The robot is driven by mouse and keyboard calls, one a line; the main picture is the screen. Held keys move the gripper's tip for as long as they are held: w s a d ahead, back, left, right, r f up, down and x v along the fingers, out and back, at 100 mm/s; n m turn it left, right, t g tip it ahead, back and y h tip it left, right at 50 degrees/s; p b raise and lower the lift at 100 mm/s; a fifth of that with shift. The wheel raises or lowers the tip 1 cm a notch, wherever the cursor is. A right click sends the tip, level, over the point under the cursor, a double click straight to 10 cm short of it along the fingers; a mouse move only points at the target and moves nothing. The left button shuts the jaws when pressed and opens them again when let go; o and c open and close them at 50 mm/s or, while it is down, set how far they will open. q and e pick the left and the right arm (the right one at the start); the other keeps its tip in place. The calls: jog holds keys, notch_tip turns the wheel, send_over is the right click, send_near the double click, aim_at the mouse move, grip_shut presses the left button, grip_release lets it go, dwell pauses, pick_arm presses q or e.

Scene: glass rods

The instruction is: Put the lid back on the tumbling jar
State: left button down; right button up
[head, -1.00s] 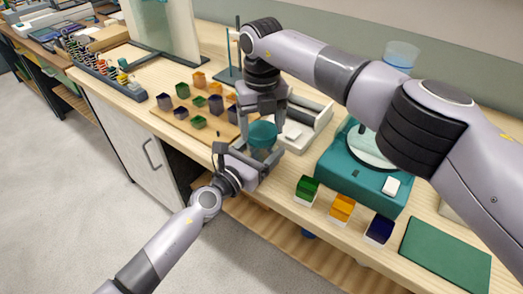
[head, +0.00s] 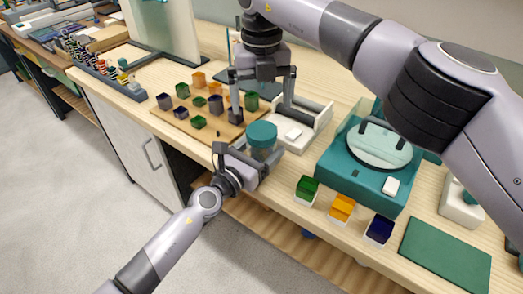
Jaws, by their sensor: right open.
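The tumbling jar (head: 262,153) is a small clear-sided cylinder standing upright near the table's front edge. Its teal lid (head: 262,133) sits on top and looks level; whether it is screwed tight I cannot tell. My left gripper (head: 259,160) is around the jar's body from the front, its fingers closed on the jar's sides. My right gripper (head: 262,109) is above the lid, pointing down, with its fingers spread wide and nothing between them. It is apart from the lid.
A white roller base (head: 299,128) is just right of the jar. Right of it is a teal machine with a round glass plate (head: 378,146). A wooden board (head: 172,119) with small coloured pots lies behind left. Green, orange and blue boxes (head: 341,208) line the front, beside a green mat (head: 445,254).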

aim_at(253, 157)
notch_tip(253, 157, up, 5)
jog(key=shift+f, duration=0.1)
dwell(0.3)
pick_arm(q)
grip_release()
jog(key=shift+s, duration=0.1)
jog(key=p+v, duration=0.1)
jog(key=v, duration=0.4)
jog(key=shift+s+a, duration=0.65)
jog(key=shift+s, duration=0.15)
pick_arm(e)
jog(key=shift+r, duration=0.75)
